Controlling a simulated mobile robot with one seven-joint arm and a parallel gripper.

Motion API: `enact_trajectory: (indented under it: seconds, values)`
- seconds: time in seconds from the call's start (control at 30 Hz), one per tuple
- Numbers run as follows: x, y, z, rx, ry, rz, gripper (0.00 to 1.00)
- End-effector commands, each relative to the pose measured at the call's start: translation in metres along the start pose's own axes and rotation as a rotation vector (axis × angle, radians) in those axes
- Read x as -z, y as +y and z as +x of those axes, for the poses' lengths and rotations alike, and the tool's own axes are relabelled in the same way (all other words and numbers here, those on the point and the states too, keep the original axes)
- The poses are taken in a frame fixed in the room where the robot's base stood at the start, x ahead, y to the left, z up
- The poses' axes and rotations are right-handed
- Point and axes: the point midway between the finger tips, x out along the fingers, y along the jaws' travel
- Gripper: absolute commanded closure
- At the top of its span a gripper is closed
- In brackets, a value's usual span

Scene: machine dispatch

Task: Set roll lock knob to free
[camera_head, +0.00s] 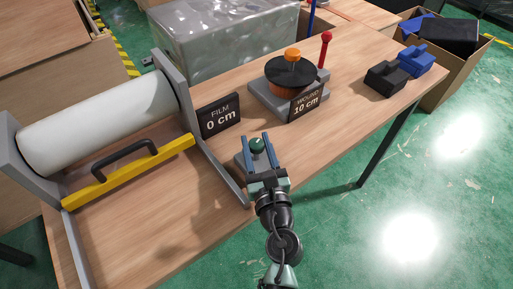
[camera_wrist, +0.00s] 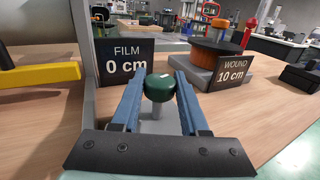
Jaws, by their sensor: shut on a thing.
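The roll lock knob (camera_head: 257,144) is a small dark green knob on a grey base beside the roll stand. In the wrist view the green knob (camera_wrist: 161,89) sits on a light grey stem between my fingers. My gripper (camera_head: 258,139) reaches over the table with its two blue fingers on either side of the knob. In the wrist view the gripper (camera_wrist: 160,78) is shut on the knob. The white film roll (camera_head: 98,122) lies in a grey stand at the left. A sign by it reads "FILM 0 cm" (camera_head: 219,115).
A yellow bar with a black handle (camera_head: 130,172) crosses the stand's front. An orange-brown spool (camera_head: 291,80) with a "WOUND 10 cm" sign (camera_head: 305,101) and a red-topped lever (camera_head: 325,48) stand farther back. Black and blue blocks (camera_head: 387,78) lie right. A wrapped block (camera_head: 225,38) stands behind.

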Motion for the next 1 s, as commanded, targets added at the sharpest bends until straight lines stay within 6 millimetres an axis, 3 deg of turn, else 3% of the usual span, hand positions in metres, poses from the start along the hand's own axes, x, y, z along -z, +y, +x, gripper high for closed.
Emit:
enact_trajectory:
  seconds: [1.0]
  values:
    - [0.0093, -0.0026, 0.0008, -0.899, -0.001, -0.005, 1.0]
